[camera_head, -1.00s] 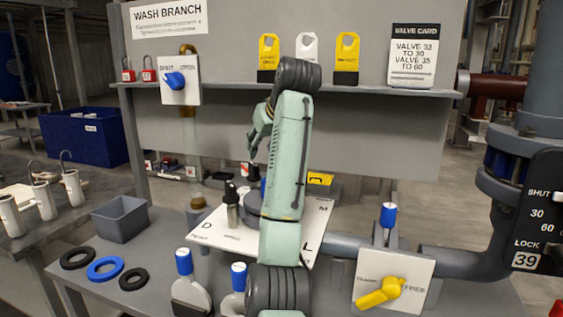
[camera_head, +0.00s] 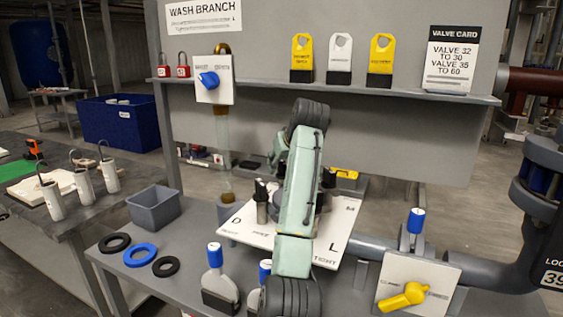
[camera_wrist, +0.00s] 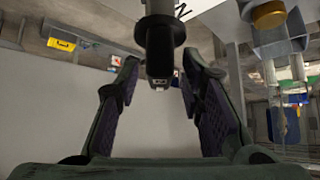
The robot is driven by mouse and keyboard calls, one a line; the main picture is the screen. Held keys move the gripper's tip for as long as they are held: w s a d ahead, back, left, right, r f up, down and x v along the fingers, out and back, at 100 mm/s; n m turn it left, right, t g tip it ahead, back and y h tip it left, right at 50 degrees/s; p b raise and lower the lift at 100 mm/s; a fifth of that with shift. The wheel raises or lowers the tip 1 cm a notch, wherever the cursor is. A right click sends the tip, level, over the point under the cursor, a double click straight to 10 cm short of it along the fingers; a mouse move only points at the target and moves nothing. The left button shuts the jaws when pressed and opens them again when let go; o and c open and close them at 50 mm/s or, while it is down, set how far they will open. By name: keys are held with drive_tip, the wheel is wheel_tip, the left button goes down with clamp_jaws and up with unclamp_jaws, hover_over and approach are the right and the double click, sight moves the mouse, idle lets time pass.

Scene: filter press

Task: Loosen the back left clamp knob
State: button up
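A white plate (camera_head: 325,248) with printed letters and the word TIGHT lies on the bench. A clamp post with a black top (camera_head: 262,205) stands at its left. A second dark part shows just behind that post, partly hidden by my arm. I cannot tell for sure which one is the back left clamp knob. In the wrist view, a black knob-like part (camera_wrist: 160,58) with a wide flange hangs from the top, between my fingers in the picture. My gripper (camera_wrist: 163,85) is open; contact with the part is not visible. My arm hides the gripper in the head view.
A grey bin (camera_head: 155,210) and rings, including a blue ring (camera_head: 139,254), lie left on the bench. A yellow valve handle (camera_head: 403,297) is at the right. A grey panel with a shelf (camera_head: 270,84) rises behind.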

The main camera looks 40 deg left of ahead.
drive_tip(key=shift+c, duration=0.4)
clamp_jaws()
